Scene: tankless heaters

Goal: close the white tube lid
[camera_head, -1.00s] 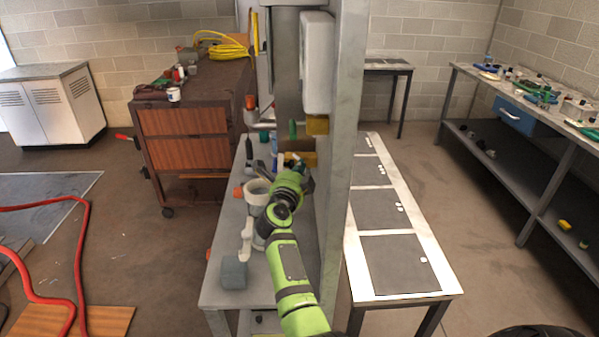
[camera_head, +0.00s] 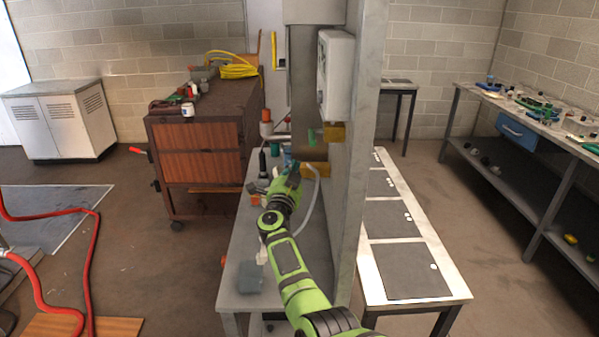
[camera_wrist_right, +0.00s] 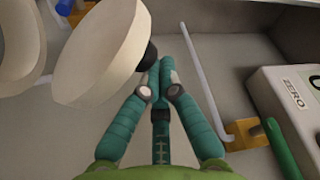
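The white tube lid (camera_wrist_right: 108,50) shows in the right wrist view as a cream, tilted disc at the upper left. A round cream rim (camera_wrist_right: 38,50), apparently the tube's, is left of it and cut by the frame edge. My right gripper (camera_wrist_right: 160,68) has its teal fingers together beside the lid's right edge, close to a small black part (camera_wrist_right: 150,52). Whether they touch the lid I cannot tell. In the head view my right gripper (camera_head: 290,172) is over the grey bench, where the arm hides most of the tube. My left gripper is out of view.
A grey post (camera_head: 362,150) stands right of my right arm. In the wrist view a pale rod (camera_wrist_right: 205,80), a yellow bracket (camera_wrist_right: 245,133) and a box marked ZERO (camera_wrist_right: 292,95) are to the right. A grey block (camera_head: 250,277) sits on the bench's near end.

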